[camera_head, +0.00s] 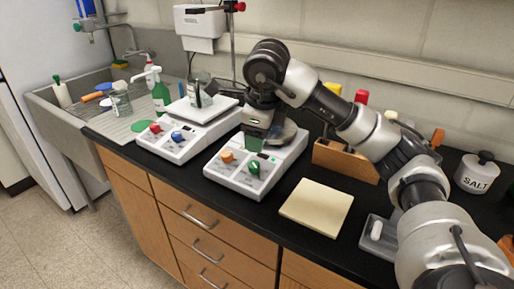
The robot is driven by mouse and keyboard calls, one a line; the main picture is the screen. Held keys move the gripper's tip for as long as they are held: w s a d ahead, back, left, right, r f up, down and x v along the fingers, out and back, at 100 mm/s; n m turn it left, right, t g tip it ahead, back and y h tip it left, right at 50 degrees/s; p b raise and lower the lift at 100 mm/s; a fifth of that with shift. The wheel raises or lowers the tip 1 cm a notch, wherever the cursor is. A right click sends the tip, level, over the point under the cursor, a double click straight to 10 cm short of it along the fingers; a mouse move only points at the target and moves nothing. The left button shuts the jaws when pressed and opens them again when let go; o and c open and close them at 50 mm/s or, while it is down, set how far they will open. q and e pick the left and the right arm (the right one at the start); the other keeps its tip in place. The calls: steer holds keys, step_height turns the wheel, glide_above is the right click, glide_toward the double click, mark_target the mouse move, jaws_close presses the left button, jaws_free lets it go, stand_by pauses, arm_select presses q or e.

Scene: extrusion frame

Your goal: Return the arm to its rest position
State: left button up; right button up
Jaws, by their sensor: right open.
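My right arm reaches in from the right edge and bends over the bench. My right gripper (259,132) points down over the back of the nearer white hotplate (236,182), in front of its round grey plate. The gripper is open. I see nothing clearly held in it, though its fingertips are small and partly hard to make out against the hotplate. I cannot tell whether they touch it. My left gripper is not in view.
A second white hotplate (172,142) with a glass vessel (197,90) stands to the left, near the sink (72,122). A cream pad (316,206), a wooden rack (343,160) and a salt jar (477,174) lie near my arm. A stand rises behind.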

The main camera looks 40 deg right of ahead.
steer(key=shift+s+r, duration=0.15)
steer(key=shift+r, duration=0.25)
